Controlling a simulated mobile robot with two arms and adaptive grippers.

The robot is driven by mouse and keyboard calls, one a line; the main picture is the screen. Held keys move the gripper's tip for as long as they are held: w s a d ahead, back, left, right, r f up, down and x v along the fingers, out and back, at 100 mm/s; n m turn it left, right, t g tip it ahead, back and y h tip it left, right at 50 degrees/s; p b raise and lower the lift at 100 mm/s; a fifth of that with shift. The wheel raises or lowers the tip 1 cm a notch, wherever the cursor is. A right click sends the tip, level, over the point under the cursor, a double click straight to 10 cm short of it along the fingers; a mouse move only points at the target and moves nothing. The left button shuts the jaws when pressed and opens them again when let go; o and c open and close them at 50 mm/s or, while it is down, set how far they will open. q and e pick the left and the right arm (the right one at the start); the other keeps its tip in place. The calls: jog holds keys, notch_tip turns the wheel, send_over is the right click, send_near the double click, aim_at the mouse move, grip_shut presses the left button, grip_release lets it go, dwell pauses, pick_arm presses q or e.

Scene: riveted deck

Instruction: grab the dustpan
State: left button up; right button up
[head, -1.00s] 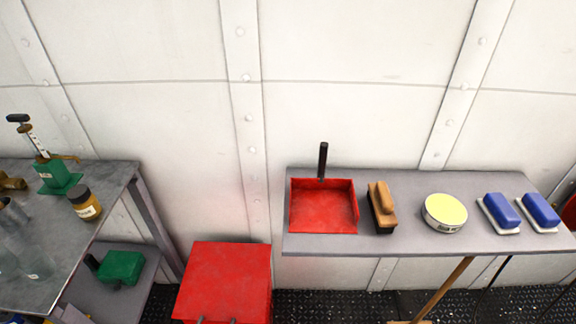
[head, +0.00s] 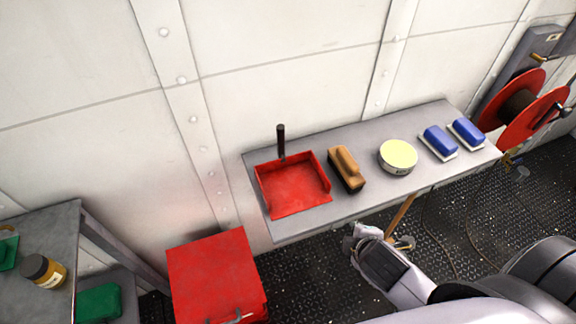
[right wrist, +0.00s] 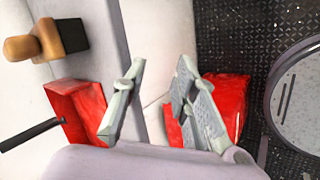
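The red dustpan (head: 292,188) lies on the left end of the grey wall shelf, its black handle (head: 281,141) standing up at the back against the wall side. It also shows at the left in the right wrist view (right wrist: 85,105), with its handle (right wrist: 32,134) pointing left. My right gripper (head: 378,238) is in front of the shelf edge, to the right of the dustpan and apart from it. In the right wrist view its fingers (right wrist: 162,65) are spread with nothing between them. My left gripper is out of view.
A red box (head: 216,276) stands below left. A red reel (head: 518,108) is at right. The deck before the shelf is open.

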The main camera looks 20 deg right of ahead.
notch_tip(320, 180, up, 6)
jog(key=r+n+t, duration=0.1)
jog(key=n, duration=0.2)
jog(key=n+t+y, duration=0.3)
jog(key=n+t, duration=0.2)
jog(key=n, duration=1.5)
send_near(317, 161)
jog(key=p+x, duration=0.2)
jog(key=x, duration=0.2)
jog(key=shift+w, duration=0.15)
jog(key=shift+f+p+x, duration=0.1)
jog(key=shift+p+x, duration=0.2)
jog(key=shift+x, duration=1.3)
jog(key=shift+f+p+x, duration=0.15)
jog(key=shift+p+x, duration=0.15)
jog(key=shift+x, duration=1.25)
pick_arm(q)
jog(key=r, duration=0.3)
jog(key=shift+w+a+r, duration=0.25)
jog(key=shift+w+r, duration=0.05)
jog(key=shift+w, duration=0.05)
pick_arm(e)
jog(key=shift+c, duration=0.4)
grip_shut()
jog(key=shift+r, duration=0.1)
